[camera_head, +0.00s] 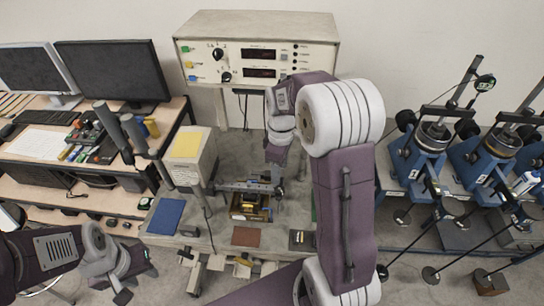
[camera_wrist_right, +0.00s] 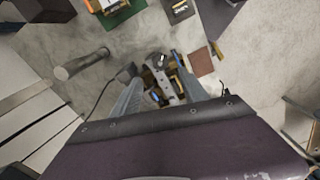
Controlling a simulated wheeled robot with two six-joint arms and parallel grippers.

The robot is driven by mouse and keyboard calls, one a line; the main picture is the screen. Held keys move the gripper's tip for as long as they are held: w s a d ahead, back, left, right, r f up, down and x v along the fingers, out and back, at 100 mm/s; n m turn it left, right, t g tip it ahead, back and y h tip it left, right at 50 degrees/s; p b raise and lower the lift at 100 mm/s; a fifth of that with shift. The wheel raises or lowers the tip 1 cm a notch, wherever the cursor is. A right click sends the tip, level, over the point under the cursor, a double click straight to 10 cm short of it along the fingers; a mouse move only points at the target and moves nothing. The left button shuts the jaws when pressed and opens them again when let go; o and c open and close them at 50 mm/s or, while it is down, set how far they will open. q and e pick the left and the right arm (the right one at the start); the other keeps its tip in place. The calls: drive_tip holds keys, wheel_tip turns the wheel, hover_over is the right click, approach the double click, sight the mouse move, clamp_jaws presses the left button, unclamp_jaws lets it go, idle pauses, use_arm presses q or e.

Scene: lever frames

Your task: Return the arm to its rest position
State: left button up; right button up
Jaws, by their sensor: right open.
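My right arm (camera_head: 345,200) is purple and white. It rises from the bottom of the head view, bends at a white joint and reaches down over the grey bench. My right gripper (camera_head: 276,180) points down above a small brass and black fixture (camera_head: 250,207). In the right wrist view its two grey fingers (camera_wrist_right: 158,88) are apart, with the fixture (camera_wrist_right: 168,78) seen between them; I cannot tell whether they touch it. My left gripper (camera_head: 130,277) hangs at the lower left, in front of the bench; its finger opening is unclear.
A beige instrument box (camera_head: 258,50) with displays stands behind the bench. A pale box with a yellow top (camera_head: 188,147), a blue mat (camera_head: 166,216) and a brown mat (camera_head: 247,236) lie around the fixture. Several blue lever frames (camera_head: 425,160) stand at right. Monitors (camera_head: 113,72) stand at left.

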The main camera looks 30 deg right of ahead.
drive_tip(key=s+a+f+m+b, duration=0.3)
drive_tip(key=s+f+m+b, duration=0.1)
drive_tip(key=s+f+b, duration=0.1)
drive_tip(key=s+a+f+m+t+b, duration=0.1)
drive_tip(key=s+a+f+m+b, duration=0.3)
drive_tip(key=f, duration=0.6)
drive_tip(key=s+m+b, duration=0.1)
drive_tip(key=s+b, duration=0.1)
drive_tip(key=s, duration=0.1)
drive_tip(key=shift+a+f, duration=0.15)
drive_tip(key=shift+a, duration=0.1)
drive_tip(key=shift+s, duration=0.2)
drive_tip(key=shift+w, duration=0.1)
drive_tip(key=shift+c, duration=0.3)
